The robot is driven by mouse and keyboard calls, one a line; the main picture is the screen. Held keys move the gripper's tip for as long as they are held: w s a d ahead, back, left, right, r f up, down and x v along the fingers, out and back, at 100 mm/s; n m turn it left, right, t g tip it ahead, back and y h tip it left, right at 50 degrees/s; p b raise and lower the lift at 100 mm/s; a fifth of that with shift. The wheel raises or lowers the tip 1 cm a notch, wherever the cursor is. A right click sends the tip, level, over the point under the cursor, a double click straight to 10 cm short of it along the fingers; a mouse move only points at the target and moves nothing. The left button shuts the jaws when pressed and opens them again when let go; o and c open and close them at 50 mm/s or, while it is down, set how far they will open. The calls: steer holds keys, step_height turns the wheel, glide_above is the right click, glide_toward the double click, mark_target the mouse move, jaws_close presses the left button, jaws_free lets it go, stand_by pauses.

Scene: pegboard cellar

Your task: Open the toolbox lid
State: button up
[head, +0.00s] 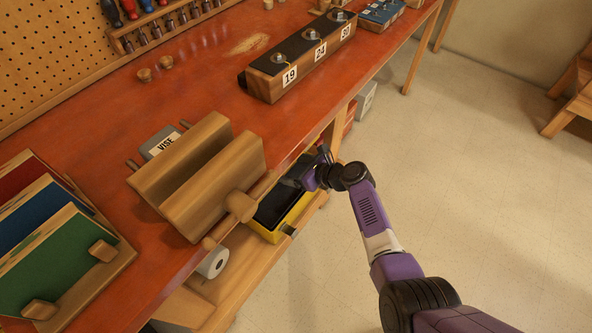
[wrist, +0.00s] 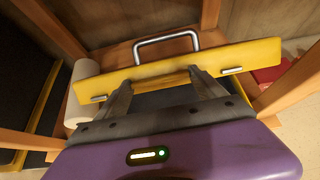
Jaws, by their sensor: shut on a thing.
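The toolbox is on the low shelf under the bench, yellow with a dark top or inside, and its yellow rim (head: 268,236) shows in the head view. In the wrist view a yellow edge (wrist: 250,56) crosses the picture, with a silver handle (wrist: 166,38) beyond it and a small metal latch near each end. My gripper (head: 311,178) is at the toolbox's right side in the head view. In the wrist view its fingers (wrist: 161,80) straddle a yellow part at this edge and are shut on it. I cannot tell how far the lid is raised.
The bench top (head: 215,85) overhangs the toolbox, and a wooden vise (head: 212,180) juts out above it. A white roll (head: 213,262) is beside the toolbox on the shelf (head: 237,278). Bench legs stand nearby. The floor (head: 460,170) to the right is open.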

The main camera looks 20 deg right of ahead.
steer(key=shift+w+a+r, duration=0.35)
steer(key=shift+w+r, duration=0.15)
steer(key=shift+r, duration=0.15)
steer(key=o, duration=2)
steer(key=shift+o, duration=0.2)
steer(key=shift+s+f, duration=0.1)
steer(key=p+v, duration=0.3)
steer(key=v, duration=0.4)
steer(key=shift+s+d+r, duration=0.2)
steer(key=shift+r, duration=0.05)
